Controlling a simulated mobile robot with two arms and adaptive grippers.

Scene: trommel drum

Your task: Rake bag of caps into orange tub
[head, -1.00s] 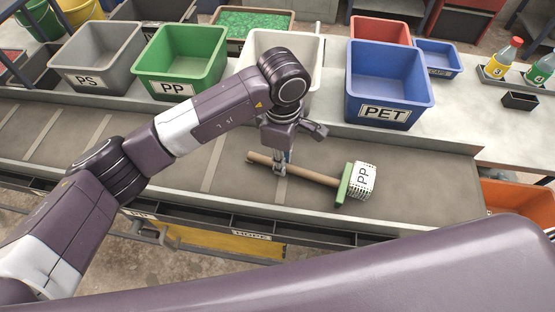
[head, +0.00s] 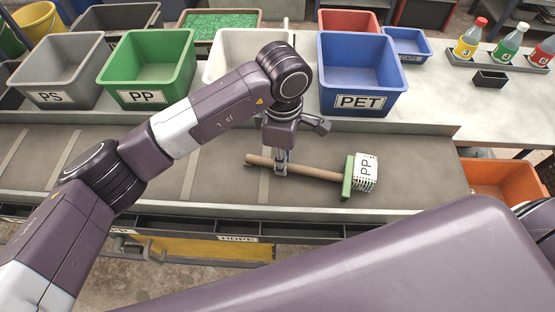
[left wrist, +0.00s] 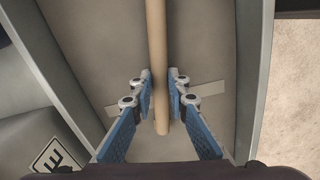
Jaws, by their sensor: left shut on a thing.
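A rake with a wooden handle (head: 318,173) and a green head (head: 347,177) lies along the conveyor belt. A white, dotted bag marked PP (head: 365,173) sits against the right side of the rake head. My left gripper (head: 281,169) is shut on the handle, left of the head. The handle also shows between my blue fingers in the left wrist view (left wrist: 156,50). The orange tub (head: 505,183) stands lower, just past the right end of the belt, partly hidden by my own body. My right gripper is out of view.
The conveyor belt (head: 420,180) is clear between the bag and its right end. Grey PS, green PP, white and blue PET bins (head: 360,75) stand behind the belt. Bottles (head: 508,40) stand in a rack on the right counter. A raised rim runs along the belt's front.

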